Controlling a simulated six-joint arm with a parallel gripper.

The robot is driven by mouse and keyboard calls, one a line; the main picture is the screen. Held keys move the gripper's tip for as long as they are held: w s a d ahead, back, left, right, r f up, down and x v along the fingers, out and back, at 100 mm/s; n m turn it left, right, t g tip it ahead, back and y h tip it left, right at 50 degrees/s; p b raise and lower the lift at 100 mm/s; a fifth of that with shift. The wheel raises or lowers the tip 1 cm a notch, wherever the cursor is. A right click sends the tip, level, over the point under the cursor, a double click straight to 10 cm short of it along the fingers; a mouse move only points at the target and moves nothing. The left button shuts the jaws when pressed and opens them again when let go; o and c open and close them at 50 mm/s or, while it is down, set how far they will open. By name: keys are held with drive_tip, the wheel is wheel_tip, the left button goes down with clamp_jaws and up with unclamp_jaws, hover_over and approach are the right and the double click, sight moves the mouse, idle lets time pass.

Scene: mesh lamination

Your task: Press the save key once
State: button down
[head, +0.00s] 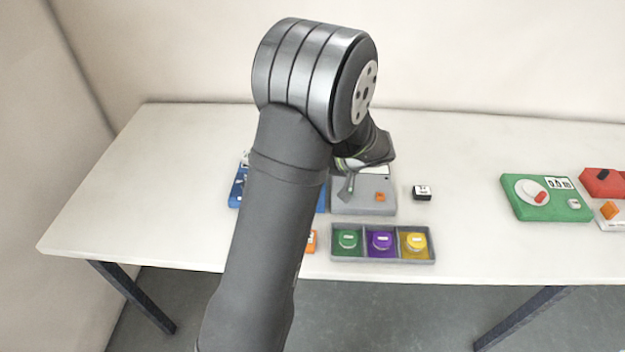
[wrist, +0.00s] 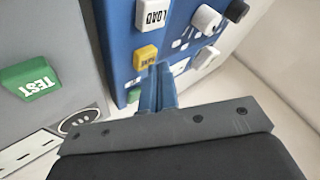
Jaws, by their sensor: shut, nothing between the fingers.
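A small yellow key (wrist: 145,57) sits on the blue panel (wrist: 120,50) in the wrist view. Its lettering is upside down and too small to read surely; it may be the save key.
A green TEST key (wrist: 30,78) is on the grey device (head: 345,208) beside the blue panel. White and black knobs (wrist: 206,18) stand up from the panel. A tray (head: 383,257) with three round pieces is in front. A small black box (head: 422,193) is to the right.

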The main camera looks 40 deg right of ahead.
drive_tip(key=shift+f, duration=0.45)
idle(0.3)
drive_tip(key=shift+r, duration=0.9)
drive_tip(key=shift+r, duration=2.5)
wheel_tip(320, 180, up, 4)
drive_tip(key=shift+f, duration=0.1)
drive_tip(key=shift+f, duration=0.1)
